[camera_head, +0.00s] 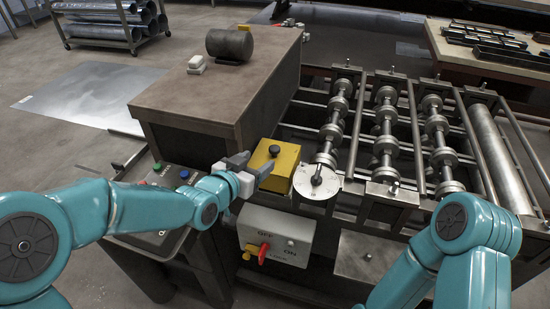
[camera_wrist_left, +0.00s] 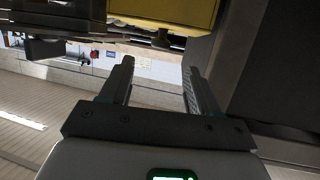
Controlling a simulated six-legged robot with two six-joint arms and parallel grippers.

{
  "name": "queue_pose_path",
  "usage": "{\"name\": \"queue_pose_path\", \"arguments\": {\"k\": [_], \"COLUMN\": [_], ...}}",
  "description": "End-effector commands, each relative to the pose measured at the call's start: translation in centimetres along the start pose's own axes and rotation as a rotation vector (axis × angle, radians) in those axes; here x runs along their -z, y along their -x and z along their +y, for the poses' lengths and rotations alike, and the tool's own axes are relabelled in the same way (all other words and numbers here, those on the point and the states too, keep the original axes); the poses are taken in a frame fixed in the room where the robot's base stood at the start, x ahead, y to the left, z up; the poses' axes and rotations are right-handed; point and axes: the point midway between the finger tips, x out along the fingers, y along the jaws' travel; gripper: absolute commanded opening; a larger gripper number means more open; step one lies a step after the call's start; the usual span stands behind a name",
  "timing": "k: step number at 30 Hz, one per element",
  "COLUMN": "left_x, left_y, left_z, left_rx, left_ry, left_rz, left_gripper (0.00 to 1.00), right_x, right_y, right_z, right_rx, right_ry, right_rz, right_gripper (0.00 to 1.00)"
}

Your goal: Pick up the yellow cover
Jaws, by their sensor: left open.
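The yellow cover (camera_head: 283,165) is a box with a black knob (camera_head: 274,150) on top. It sits at the left end of the roller machine, beside the brown cabinet. My left gripper (camera_head: 253,168) is at the left side of the cover, with its fingers pointing toward it. In the left wrist view the cover (camera_wrist_left: 165,14) shows at the top, beyond the open fingers (camera_wrist_left: 160,68); nothing is between them. Whether a finger touches the cover cannot be told.
The brown cabinet (camera_head: 215,90) stands behind my left gripper and carries a dark cylinder (camera_head: 230,44). The machine's rollers (camera_head: 385,130) lie right of the cover. A switch box (camera_head: 275,235) with a red knob is below. A control panel (camera_head: 160,190) is under my left arm.

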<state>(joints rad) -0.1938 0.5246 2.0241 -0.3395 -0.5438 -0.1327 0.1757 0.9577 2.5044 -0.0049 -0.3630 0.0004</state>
Motion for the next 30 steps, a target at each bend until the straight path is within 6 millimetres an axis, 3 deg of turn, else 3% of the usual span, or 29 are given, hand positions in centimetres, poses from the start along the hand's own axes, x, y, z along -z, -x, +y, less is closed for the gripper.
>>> {"name": "queue_pose_path", "arguments": {"k": [3, 10, 18, 26, 27, 30], "left_x": [0.2, 0.2, 0.2, 0.0, 0.0, 0.0], "left_y": [-2.0, -4.0, -7.9, -8.4, -8.4, -8.4], "left_z": [0.1, 0.1, -0.1, -0.1, -0.1, -0.1], "left_rx": [0.0, 0.001, 0.001, 0.002, 0.002, 0.002], "left_ry": [0.001, 0.003, 0.002, 0.003, 0.003, 0.003], "left_rz": [-0.001, -0.002, -0.001, -0.001, -0.001, -0.001], "left_gripper": [0.62, 0.62, 0.62, 0.62, 0.58, 0.26], "right_x": [0.0, 0.0, -0.1, -0.1, -0.1, -0.1], "right_y": [0.7, 1.4, 3.1, 3.0, 3.0, 3.0], "right_z": [-0.2, -0.5, -1.1, -1.1, -1.1, -1.1], "right_rx": [0.0, 0.0, 0.0, 0.0, 0.0, 0.0], "right_ry": [0.0, 0.0, 0.0, 0.0, 0.0, 0.0], "right_rz": [0.0, 0.0, 0.0, 0.0, 0.0, 0.0], "right_gripper": [0.43, 0.43, 0.43, 0.43, 0.43, 0.43]}}
